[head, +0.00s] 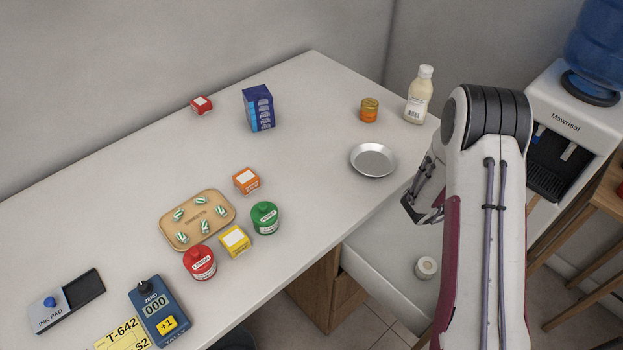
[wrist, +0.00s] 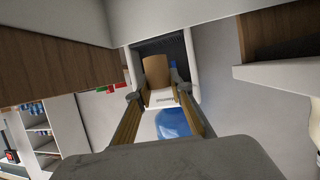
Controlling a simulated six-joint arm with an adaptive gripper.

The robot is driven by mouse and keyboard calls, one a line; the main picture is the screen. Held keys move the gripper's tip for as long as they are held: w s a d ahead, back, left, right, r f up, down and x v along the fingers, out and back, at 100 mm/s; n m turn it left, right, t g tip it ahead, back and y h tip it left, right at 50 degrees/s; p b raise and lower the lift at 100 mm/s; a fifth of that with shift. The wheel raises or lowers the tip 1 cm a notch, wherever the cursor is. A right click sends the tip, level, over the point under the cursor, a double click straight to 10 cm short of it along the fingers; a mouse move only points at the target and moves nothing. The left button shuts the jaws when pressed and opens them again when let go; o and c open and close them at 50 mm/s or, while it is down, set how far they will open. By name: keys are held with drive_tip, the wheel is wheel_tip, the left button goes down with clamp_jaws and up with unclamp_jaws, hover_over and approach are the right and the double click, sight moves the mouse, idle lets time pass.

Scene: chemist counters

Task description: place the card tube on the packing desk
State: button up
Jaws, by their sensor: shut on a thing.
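My gripper (head: 424,205) is just off the right edge of the large white-topped desk (head: 320,105), beside the arm. In the wrist view, my gripper (wrist: 158,92) is shut on a plain brown cylinder, which looks like the card tube (wrist: 157,72). The tube sits between the two fingertips, clear of any surface there. In the head view my arm hides the tube. No sign names the packing desk.
A white open drawer (head: 385,262) below the desk edge holds a small pale roll (head: 426,267). A metal dish (head: 373,160), amber jar (head: 369,110) and white bottle (head: 419,95) stand near the desk's right end. A water cooler (head: 567,125) stands at right. The desk's middle has free room.

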wheel_tip(320, 180, up, 22)
drive_tip(key=n+t+y, duration=0.5)
drive_tip(key=n+y, duration=0.8)
drive_tip(key=y, duration=0.1)
hover_over(321, 128)
drive_tip(key=shift+f, duration=2.6)
drive_tip(key=shift+f, duration=0.1)
drive_tip(key=shift+f, duration=3)
drive_tip(key=shift+f, duration=0.1)
